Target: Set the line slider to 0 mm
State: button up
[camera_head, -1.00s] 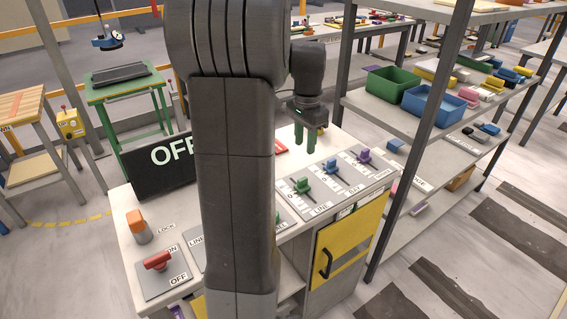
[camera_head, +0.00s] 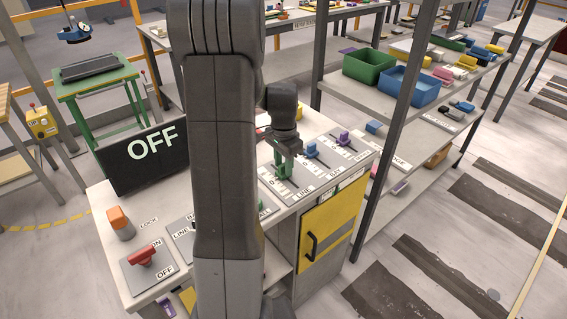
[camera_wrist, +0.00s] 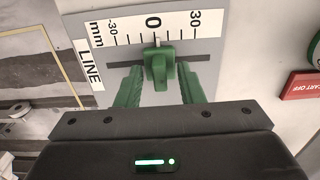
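The LINE slider's green knob (camera_wrist: 158,72) sits in a dark horizontal slot in the wrist view. Its pointer is close to the 0 mark of the scale (camera_wrist: 153,24), which runs from -30 to 30 mm. My gripper (camera_wrist: 159,76) is open, with one green finger on each side of the knob and a gap visible on both sides. In the head view my gripper (camera_head: 284,168) is down at the grey LINE panel (camera_head: 302,193). There the green knob is hard to separate from the green fingers.
A blue slider knob (camera_head: 311,150) and a purple slider knob (camera_head: 343,138) stand on panels right of the LINE panel. A red switch (camera_head: 142,257) and an orange-topped knob (camera_head: 120,222) are at the left. A black OFF display (camera_head: 142,158) stands behind. A shelf post (camera_head: 383,140) rises right.

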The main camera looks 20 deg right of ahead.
jog(key=shift+f, duration=0.1)
grip_shut()
jog(key=shift+s, duration=0.15)
grip_release()
notch_tip(320, 180, up, 14)
dwell(0.8)
jog(key=shift+f, duration=0.15)
